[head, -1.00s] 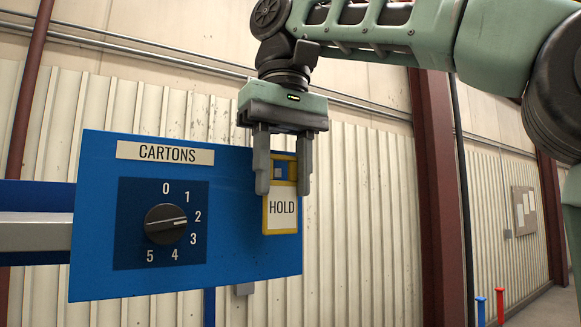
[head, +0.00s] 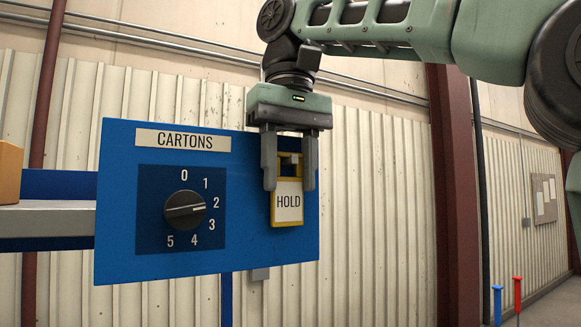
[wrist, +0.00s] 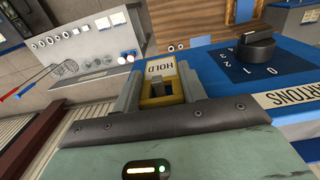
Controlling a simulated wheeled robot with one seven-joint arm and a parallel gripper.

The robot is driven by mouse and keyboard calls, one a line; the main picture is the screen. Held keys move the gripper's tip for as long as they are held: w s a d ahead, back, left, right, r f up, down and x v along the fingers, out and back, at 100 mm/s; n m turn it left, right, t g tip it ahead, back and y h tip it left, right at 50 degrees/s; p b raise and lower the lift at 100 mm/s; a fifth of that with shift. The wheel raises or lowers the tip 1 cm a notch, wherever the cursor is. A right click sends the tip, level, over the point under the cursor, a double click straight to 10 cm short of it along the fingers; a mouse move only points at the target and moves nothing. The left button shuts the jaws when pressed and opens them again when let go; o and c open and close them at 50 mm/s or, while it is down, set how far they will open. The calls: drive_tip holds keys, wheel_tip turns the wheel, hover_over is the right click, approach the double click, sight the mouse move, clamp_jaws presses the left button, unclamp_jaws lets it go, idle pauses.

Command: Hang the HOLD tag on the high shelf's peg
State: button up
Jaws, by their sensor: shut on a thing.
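My gripper (head: 289,185) is shut on the HOLD tag (head: 288,207), a yellow-framed tag with a white face and an open window at its top. The tag hangs upright between the fingers, in front of the right part of the blue CARTONS panel (head: 247,240). A small pale grey peg (head: 293,158) shows in the tag's window. I cannot tell how far it passes through. In the wrist view, the tag (wrist: 160,70) sits between the fingers, and a pale block, seemingly the peg (wrist: 167,88), shows in its window.
The panel carries a black dial (head: 184,209) pointing near 2. A grey shelf edge (head: 45,222) with a carton (head: 10,170) lies left of the panel. Blue and red posts (head: 517,293) stand at lower right. The wrist view shows a pale board (wrist: 85,50) with knobs.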

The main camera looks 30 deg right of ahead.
drive_tip(key=o, duration=1)
drive_tip(key=shift+o, duration=0.2)
